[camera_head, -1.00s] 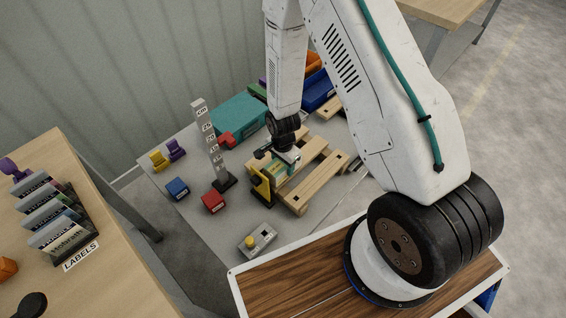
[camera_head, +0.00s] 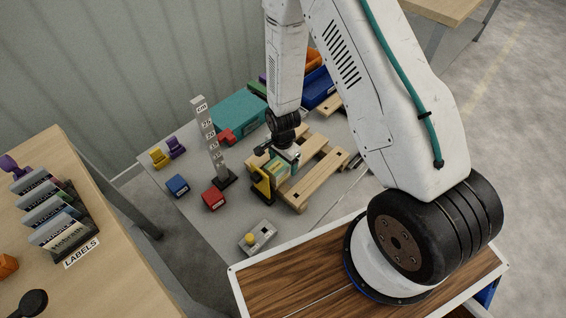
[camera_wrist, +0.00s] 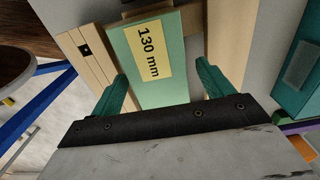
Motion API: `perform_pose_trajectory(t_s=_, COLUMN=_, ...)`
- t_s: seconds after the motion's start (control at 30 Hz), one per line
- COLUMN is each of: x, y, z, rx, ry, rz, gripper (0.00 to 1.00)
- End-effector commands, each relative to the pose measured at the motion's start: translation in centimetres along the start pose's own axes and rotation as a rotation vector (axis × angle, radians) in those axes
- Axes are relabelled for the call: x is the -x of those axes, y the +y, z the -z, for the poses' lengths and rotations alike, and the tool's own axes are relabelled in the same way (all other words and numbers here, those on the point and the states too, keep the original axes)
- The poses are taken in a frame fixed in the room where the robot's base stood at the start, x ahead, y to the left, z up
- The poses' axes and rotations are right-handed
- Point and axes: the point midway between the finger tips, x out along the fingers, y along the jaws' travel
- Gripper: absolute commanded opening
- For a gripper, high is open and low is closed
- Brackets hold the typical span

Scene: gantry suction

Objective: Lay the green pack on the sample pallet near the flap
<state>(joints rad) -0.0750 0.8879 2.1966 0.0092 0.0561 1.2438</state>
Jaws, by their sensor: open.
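The green pack (camera_wrist: 160,90) with a yellow "130 mm" label lies between my gripper's two teal fingers in the wrist view. My gripper (camera_wrist: 164,80) is open, with a gap visible beside the pack on the right; contact on the left is hard to tell. In the head view the pack (camera_head: 279,169) is partly hidden under my gripper (camera_head: 282,158). It lies over the left part of the wooden pallet (camera_head: 319,180), whose slats also show in the wrist view (camera_wrist: 84,48). A yellow-and-black upright piece (camera_head: 262,186) stands at the pallet's left edge; I cannot tell whether it is the flap.
A height scale post (camera_head: 211,145), red block (camera_head: 213,200), blue block (camera_head: 177,186) and grey button box (camera_head: 258,238) stand left of the pallet. A teal box (camera_head: 240,112) and blue bin (camera_head: 320,92) are behind. Bare grey tabletop lies between the blocks and button box.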

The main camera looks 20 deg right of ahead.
Motion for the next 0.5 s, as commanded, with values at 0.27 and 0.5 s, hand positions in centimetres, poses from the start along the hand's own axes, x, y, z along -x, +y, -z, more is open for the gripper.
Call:
perform_pose_trajectory(t_s=0.27, x=4.6, y=-0.1, z=0.0, rx=0.0, ry=0.001, rz=0.004, gripper=0.8)
perform_pose_trajectory(t_s=0.5, x=6.6, y=0.0, z=0.0, rx=0.0, ry=0.0, rz=0.0, gripper=0.8)
